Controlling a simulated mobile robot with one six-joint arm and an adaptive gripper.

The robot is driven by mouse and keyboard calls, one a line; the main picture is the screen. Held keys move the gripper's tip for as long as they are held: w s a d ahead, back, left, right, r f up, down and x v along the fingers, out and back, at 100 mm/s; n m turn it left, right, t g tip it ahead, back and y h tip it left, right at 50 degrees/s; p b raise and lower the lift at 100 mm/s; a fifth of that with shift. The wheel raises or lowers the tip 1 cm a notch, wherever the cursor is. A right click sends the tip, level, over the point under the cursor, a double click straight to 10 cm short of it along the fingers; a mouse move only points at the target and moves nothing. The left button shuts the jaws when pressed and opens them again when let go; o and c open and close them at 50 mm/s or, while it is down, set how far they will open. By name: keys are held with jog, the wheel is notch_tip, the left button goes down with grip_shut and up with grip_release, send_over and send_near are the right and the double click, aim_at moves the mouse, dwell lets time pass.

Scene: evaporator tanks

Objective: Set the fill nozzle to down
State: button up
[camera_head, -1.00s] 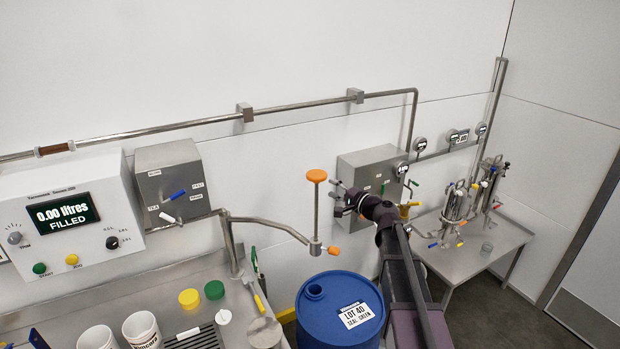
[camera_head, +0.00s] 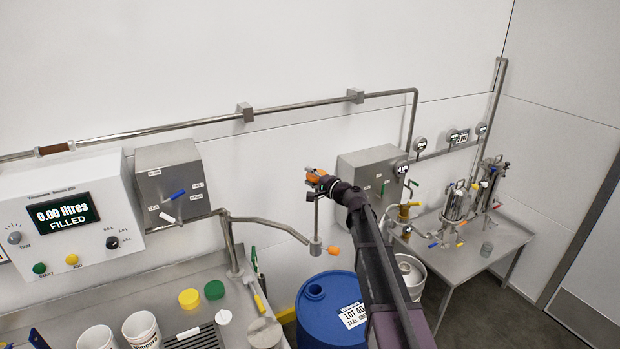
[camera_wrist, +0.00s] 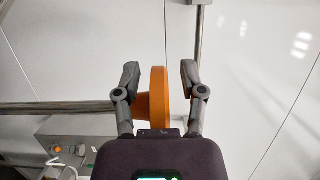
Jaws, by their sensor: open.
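The fill nozzle is a thin upright grey rod (camera_head: 316,218) with an orange knob on top, at the end of a swing pipe arm (camera_head: 270,226). Its lower block (camera_head: 315,246) hangs above the blue drum (camera_head: 327,308), a little over the drum's opening. My gripper (camera_head: 317,177) is at the orange knob, which shows between its fingers.
A filling control box (camera_head: 70,212) showing 0.00 litres FILLED and a valve box (camera_head: 172,185) stand at the left. The bench (camera_head: 150,275) holds cups and yellow and green caps. A table (camera_head: 470,254) with steel vessels is at right.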

aim_at(316, 218)
grip_shut()
jog(key=shift+f, duration=0.1)
notch_tip(316, 218, down, 22)
jog(key=b, duration=2.1)
jog(key=shift+r+b, duration=0.25)
jog(key=shift+b, duration=0.15)
